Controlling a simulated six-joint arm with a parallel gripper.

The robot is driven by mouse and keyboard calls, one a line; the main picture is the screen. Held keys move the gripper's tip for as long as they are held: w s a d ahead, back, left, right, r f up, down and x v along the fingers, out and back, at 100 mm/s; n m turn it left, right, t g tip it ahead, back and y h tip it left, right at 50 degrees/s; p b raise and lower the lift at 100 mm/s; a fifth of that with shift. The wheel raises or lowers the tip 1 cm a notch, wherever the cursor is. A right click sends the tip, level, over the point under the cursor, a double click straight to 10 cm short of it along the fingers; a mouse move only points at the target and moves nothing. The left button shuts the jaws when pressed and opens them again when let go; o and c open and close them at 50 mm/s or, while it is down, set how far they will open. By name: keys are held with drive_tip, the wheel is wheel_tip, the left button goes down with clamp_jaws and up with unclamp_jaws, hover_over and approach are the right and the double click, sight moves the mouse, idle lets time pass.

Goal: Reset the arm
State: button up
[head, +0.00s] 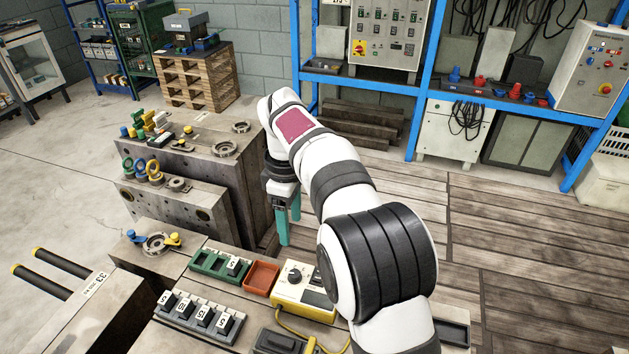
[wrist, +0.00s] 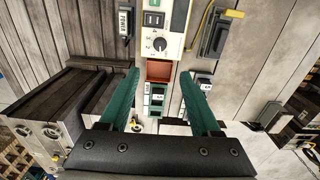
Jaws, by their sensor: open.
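My gripper (head: 288,222) has two green fingers and points down at the end of my white and black arm. It is above the area behind the orange-red tray (head: 262,277), and nothing shows between the fingers. In the wrist view my gripper (wrist: 159,78) has its fingers spread wide apart. Between and beyond them show the orange-red tray (wrist: 159,70), a green tray (wrist: 155,104) with a dark labelled block in it, and a yellow-edged meter with a dial (wrist: 162,35).
In the head view a grey rack (head: 200,318) of numbered dark blocks stands front left of the meter (head: 303,291). Large steel mould blocks (head: 205,165) with rings and coloured fittings rise at left. Blue shelving (head: 420,92) stands behind. The plank floor at right looks open.

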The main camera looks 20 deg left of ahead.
drive_tip(key=s+d+r+m+y, duration=0.1)
drive_tip(key=s+d+r+m, duration=0.2)
drive_tip(key=s+d+m, duration=0.65)
drive_tip(key=s+d+r+m, duration=0.2)
drive_tip(key=s+d+m, duration=0.4)
drive_tip(key=d, duration=0.6)
drive_tip(key=s+d+f+m, duration=0.2)
drive_tip(key=s+m, duration=0.2)
drive_tip(key=s, duration=0.2)
drive_tip(key=s+d+f+m, duration=0.2)
drive_tip(key=s+m, duration=0.2)
drive_tip(key=s, duration=0.1)
drive_tip(key=shift+s+f+y, duration=0.4)
